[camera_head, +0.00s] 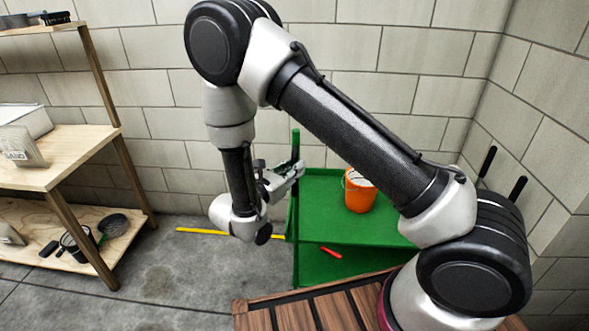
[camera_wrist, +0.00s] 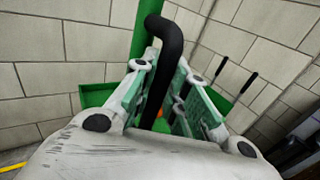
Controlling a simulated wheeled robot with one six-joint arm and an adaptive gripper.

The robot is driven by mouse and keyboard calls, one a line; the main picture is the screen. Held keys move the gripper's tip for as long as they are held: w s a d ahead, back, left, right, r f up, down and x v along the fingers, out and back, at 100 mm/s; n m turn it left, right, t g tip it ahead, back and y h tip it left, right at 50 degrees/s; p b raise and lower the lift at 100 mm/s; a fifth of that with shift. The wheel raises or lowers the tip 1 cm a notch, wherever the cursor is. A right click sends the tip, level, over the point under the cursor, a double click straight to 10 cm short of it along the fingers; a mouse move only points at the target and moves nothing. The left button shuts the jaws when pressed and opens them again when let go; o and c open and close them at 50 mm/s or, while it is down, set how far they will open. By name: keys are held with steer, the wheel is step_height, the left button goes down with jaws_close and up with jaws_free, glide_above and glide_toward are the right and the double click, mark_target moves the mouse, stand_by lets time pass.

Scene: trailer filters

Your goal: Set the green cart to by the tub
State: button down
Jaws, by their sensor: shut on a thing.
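The green cart (camera_head: 320,216) stands near the block wall, with a top tray and a lower shelf. A green post rises at its left end. An orange bucket (camera_head: 360,190) stands on the top tray. My gripper (camera_head: 296,170) is at the cart's left end beside the post. In the wrist view its fingers (camera_wrist: 165,85) are shut on the cart's black handle (camera_wrist: 172,45), which bends down between them. The green post (camera_wrist: 122,30) shows just behind. My arm hides part of the cart's right side. I cannot pick out a tub for certain.
A wooden shelf unit (camera_head: 60,150) with bags and dark containers stands at left. A yellow strip (camera_head: 215,233) lies on the floor beside the cart. A red item (camera_head: 331,252) is on the lower shelf. Concrete floor (camera_head: 190,280) is clear between the shelf unit and cart.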

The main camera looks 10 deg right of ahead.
steer(key=shift+d, duration=0.1)
steer(key=c, duration=1.4)
jaws_free()
steer(key=v, duration=1.2)
steer(key=shift+s, duration=0.1)
steer(key=shift+f, duration=0.1)
